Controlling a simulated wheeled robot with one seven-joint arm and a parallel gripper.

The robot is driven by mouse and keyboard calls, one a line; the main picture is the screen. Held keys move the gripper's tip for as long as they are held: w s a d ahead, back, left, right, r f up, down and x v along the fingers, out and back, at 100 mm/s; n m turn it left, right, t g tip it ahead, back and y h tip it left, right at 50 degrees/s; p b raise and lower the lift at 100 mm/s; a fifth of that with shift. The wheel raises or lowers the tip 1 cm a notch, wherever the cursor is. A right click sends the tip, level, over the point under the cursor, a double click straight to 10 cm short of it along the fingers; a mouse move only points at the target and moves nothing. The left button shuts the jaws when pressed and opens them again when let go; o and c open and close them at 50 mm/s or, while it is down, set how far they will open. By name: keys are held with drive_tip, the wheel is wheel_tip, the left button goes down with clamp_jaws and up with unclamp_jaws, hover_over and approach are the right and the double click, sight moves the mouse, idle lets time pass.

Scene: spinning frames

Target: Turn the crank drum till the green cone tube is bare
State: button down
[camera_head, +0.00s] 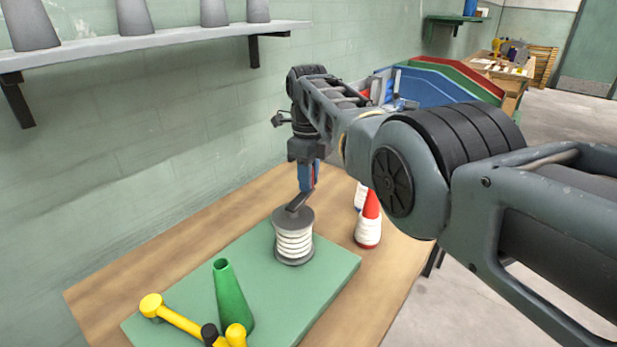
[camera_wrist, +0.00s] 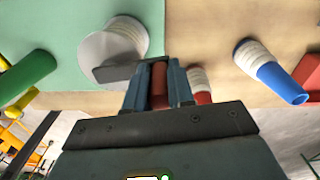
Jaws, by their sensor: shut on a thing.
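The crank drum (camera_head: 294,243) stands upright on the green board (camera_head: 325,262), with white yarn wound between its grey flanges. The drum also shows in the wrist view (camera_wrist: 122,40). A dark crank arm (camera_head: 299,201) lies across its top. My gripper (camera_head: 308,185) is above the drum, pointing down, shut on the crank's reddish handle (camera_wrist: 158,84). The green cone tube (camera_head: 231,298) stands on the board, left of the drum and nearer the camera. Only green shows on it, with no white yarn visible; its foot is partly hidden by yellow and black parts.
A yellow-knobbed bar (camera_head: 172,317) lies beside the green tube. A red cone with white yarn (camera_head: 369,222) stands right of the board, and a blue cone with yarn (camera_wrist: 275,75) is near it. A wall shelf (camera_head: 150,42) bears grey cones.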

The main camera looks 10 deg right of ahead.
drive_tip(key=shift+w+r, duration=0.15)
drive_tip(key=shift+r, duration=0.15)
drive_tip(key=c, duration=1.3)
unclamp_jaws()
drive_tip(key=shift+c, duration=0.2)
drive_tip(key=o, duration=0.4)
drive_tip(key=shift+f, duration=0.15)
drive_tip(key=shift+c, duration=0.2)
drive_tip(key=shift+r, duration=3.9)
